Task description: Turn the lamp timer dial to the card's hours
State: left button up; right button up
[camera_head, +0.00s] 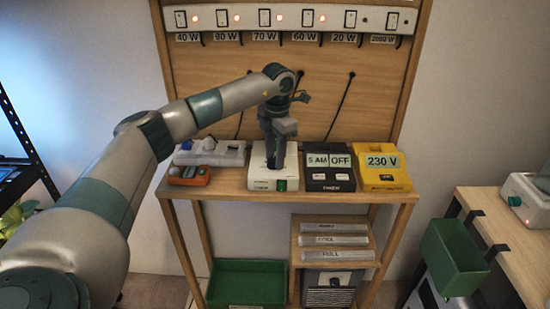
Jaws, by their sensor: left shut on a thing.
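The white timer box (262,177) stands on the bench, with a green part (281,185) on its front edge. My left gripper (275,162) points straight down onto the top of this box and is shut on its dial. The jaws hide the dial and its marks, so I cannot read its setting. I cannot make out a card with hours. A black unit just right of the box (330,183) shows what looks like "5 AM" and "OFF". My right gripper is not in view.
A yellow 230 V unit (382,178) stands right of the black one. An orange device (189,176) and a white power strip (212,153) lie on the left. Green crates (247,283) (455,257) sit lower down.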

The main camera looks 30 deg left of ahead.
pick_arm(q)
jog(key=shift+r, duration=0.1)
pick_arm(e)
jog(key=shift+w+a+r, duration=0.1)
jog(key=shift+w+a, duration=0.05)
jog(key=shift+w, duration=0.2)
pick_arm(q)
jog(key=o, duration=1)
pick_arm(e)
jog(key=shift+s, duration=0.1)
pick_arm(q)
jog(key=shift+o, duration=0.2)
